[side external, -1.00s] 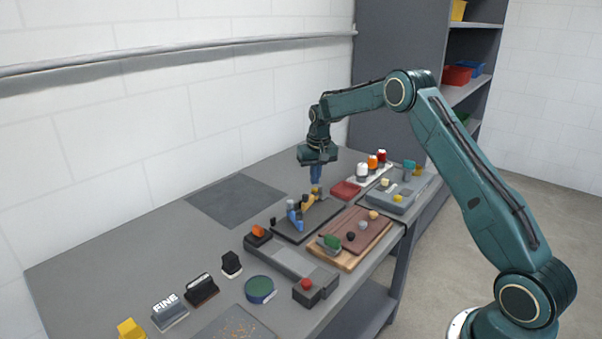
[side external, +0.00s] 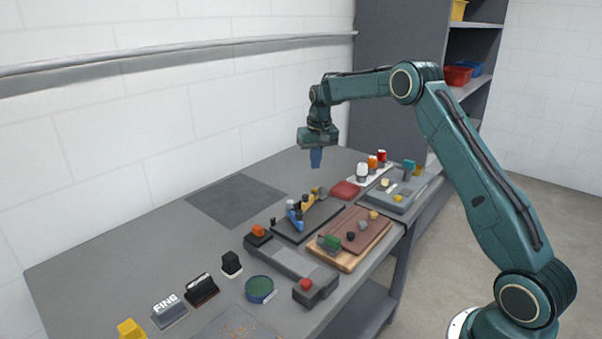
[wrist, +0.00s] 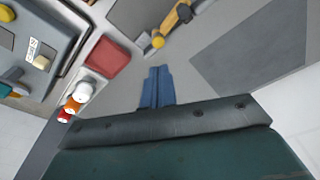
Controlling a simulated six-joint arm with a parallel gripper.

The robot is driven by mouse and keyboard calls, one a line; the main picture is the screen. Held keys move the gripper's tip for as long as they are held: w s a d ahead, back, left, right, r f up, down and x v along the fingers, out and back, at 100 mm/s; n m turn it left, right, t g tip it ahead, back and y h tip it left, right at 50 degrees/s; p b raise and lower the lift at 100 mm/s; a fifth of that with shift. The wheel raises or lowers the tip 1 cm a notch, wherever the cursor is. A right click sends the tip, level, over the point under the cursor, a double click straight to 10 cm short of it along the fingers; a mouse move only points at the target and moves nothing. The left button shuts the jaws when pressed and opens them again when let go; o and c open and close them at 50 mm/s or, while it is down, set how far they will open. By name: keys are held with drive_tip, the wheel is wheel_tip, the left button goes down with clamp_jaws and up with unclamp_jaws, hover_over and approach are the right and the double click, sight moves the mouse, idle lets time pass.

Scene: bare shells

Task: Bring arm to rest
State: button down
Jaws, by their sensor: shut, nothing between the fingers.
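My gripper (side external: 316,158) hangs pointing down in the air above the back part of the grey bench, clear of everything on it. Its blue fingers are together with nothing between them. The fingers also show shut in the wrist view (wrist: 157,72). My arm reaches over the bench from the right, bent at the elbow.
A red pad (side external: 345,190) and a white rack of bottles (side external: 362,174) stand right of the tray. A wooden board (side external: 345,261) lies in front. A dark mat (side external: 236,200) lies bare at the left. A wall rail (side external: 180,55) runs behind.

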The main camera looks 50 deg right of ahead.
idle(0.3)
drive_tip(key=s+a+r+n+t, duration=0.2)
drive_tip(key=s+a+r+n, duration=0.1)
drive_tip(key=s+a+r, duration=1.3)
drive_tip(key=s+a+f+n+t, duration=0.1)
drive_tip(key=s+a, duration=0.2)
drive_tip(key=s, duration=0.8)
drive_tip(key=s+a+f+n+t, duration=0.1)
drive_tip(key=s+a, duration=0.3)
drive_tip(key=s, duration=0.8)
drive_tip(key=shift+f+n+y, duration=0.3)
drive_tip(key=shift+n+y, duration=0.1)
drive_tip(key=shift+n, duration=0.1)
